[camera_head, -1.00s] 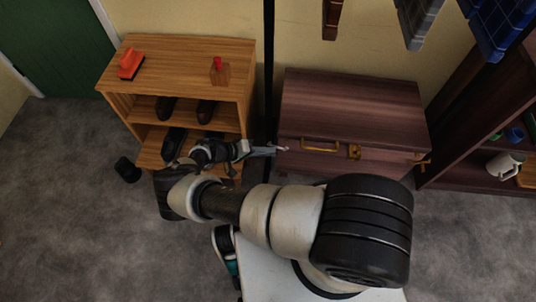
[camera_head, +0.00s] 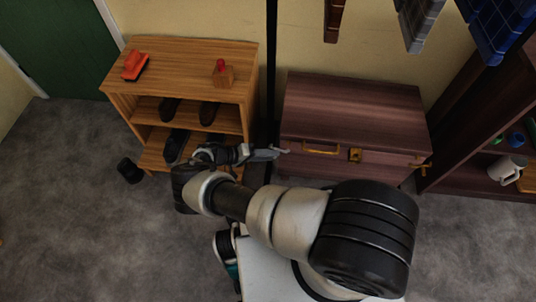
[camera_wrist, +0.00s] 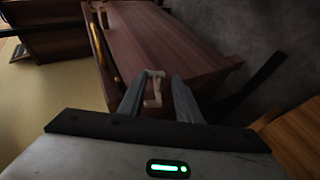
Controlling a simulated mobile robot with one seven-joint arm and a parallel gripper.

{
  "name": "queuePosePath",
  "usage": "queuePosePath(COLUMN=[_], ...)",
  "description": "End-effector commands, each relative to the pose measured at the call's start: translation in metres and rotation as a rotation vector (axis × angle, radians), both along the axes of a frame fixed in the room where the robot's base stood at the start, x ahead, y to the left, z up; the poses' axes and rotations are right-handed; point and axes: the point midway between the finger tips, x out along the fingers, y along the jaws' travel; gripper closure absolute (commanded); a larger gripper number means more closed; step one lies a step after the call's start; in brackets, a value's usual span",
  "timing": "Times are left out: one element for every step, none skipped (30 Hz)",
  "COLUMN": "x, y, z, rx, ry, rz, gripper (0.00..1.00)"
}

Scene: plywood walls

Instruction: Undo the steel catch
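A dark reddish-brown wooden chest (camera_head: 350,108) stands against the wall with its lid down. A small pale metal catch (camera_wrist: 153,88) is at the near left end of its front, seen in the wrist view between my fingertips. In the head view only a small light bit of this catch (camera_head: 285,151) shows beyond the fingertips. My gripper (camera_head: 274,153) is at the chest's front left corner. In the wrist view my gripper (camera_wrist: 157,80) is open, with a finger on each side of the catch and a visible gap to the right finger. I cannot tell whether the left finger touches it.
The chest front also carries a brass handle (camera_head: 320,148), a brass clasp (camera_head: 355,155) and a brass fitting (camera_head: 419,164) at the right. A wooden shoe rack (camera_head: 190,60) stands close on the left, beyond a dark post (camera_head: 271,80). A shelf unit (camera_head: 480,150) stands right.

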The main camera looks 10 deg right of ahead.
Motion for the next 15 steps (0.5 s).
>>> queuePosePath(x=[0.001,0.001,0.001,0.001,0.002,0.002,0.002,0.002,0.002,0.001,0.001,0.001,0.000,-0.001,-0.002], y=[0.000,0.001,0.001,0.001,0.001,0.002,0.003,0.004,0.007,0.010,0.014,0.020,0.025,0.031,0.039], z=[0.000,0.001,0.001,0.001,0.001,0.001,0.002,0.003,0.004,0.006,0.008,0.011,0.014,0.017,0.021], rx=[0.001,0.001,0.001,0.000,0.000,0.001,0.001,0.001,0.002,0.002,0.003,0.004,0.004,0.004,0.005], ry=[-0.001,-0.001,-0.001,-0.002,-0.002,-0.002,-0.002,-0.003,-0.003,-0.003,-0.003,-0.003,-0.004,-0.004,-0.003], rz=[0.002,0.002,0.003,0.004,0.004,0.005,0.005,0.006,0.006,0.007,0.007,0.007,0.007,0.008,0.009], gripper=[0.69,0.69,0.69,0.69,0.69,0.69,0.69,0.69,0.69,0.69,0.69,0.69,0.69,0.69,0.69])
